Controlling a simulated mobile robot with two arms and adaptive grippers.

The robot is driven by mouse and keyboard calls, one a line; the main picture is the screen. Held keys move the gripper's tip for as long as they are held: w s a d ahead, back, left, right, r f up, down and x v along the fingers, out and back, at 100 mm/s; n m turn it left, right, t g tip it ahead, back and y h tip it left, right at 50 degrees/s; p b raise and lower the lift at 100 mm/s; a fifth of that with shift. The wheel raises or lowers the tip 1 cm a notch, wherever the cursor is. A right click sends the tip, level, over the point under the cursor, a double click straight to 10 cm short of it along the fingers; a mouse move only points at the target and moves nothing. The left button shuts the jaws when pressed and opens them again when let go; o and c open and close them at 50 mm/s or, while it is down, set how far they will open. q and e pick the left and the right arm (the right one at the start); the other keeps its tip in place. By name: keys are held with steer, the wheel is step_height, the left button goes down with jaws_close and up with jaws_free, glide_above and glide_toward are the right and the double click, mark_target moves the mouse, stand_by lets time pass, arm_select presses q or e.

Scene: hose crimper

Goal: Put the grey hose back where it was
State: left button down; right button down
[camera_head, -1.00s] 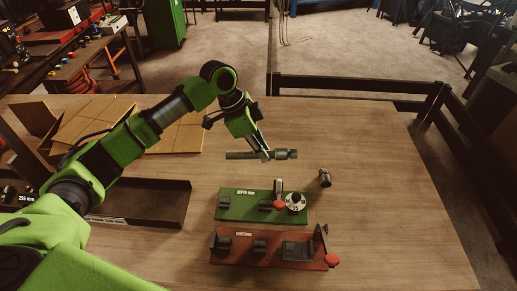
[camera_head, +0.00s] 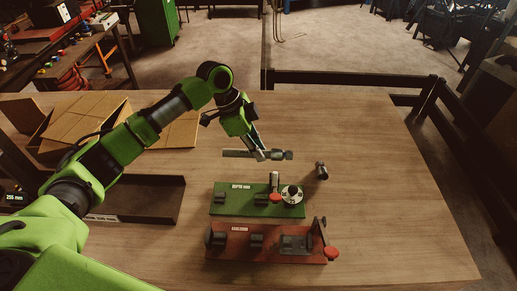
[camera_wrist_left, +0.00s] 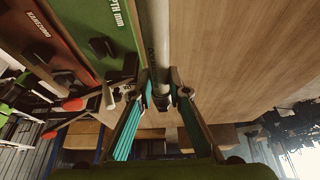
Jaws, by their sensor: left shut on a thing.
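The grey hose (camera_head: 239,154) lies level across the far middle of the table, with a thicker dark fitting at its right end. My left gripper (camera_head: 262,155) is shut on the hose near that fitting. In the left wrist view the hose (camera_wrist_left: 158,40) runs away from between the teal-padded fingers of the left gripper (camera_wrist_left: 161,98). I cannot tell whether the hose touches the table or is held just above it. My right gripper is not in view.
A green fixture (camera_head: 235,207) and a red fixture (camera_head: 230,251) stand nearer on the table. A small metal fitting (camera_head: 321,171) stands to the right. A dark tray (camera_head: 160,208) and cardboard boxes (camera_head: 85,125) are at left. The table's right side is clear.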

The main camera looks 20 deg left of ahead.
arm_select(q)
steer(key=b, duration=0.5)
glide_above(263, 174)
steer(key=a, duration=0.1)
steer(key=shift+s+a+f, duration=0.1)
steer(key=shift+s+f, duration=0.05)
steer(key=shift+f, duration=1.05)
steer(key=shift+s+a+f, duration=0.1)
steer(key=shift+s+f, duration=0.05)
steer(key=shift+f, duration=2.3)
steer(key=shift+f, duration=0.3)
steer(key=c, duration=1.8)
jaws_free()
steer(key=shift+c, duration=0.2)
steer(key=o, duration=0.8)
steer(key=shift+w+f, duration=0.1)
steer(key=shift+f, duration=0.05)
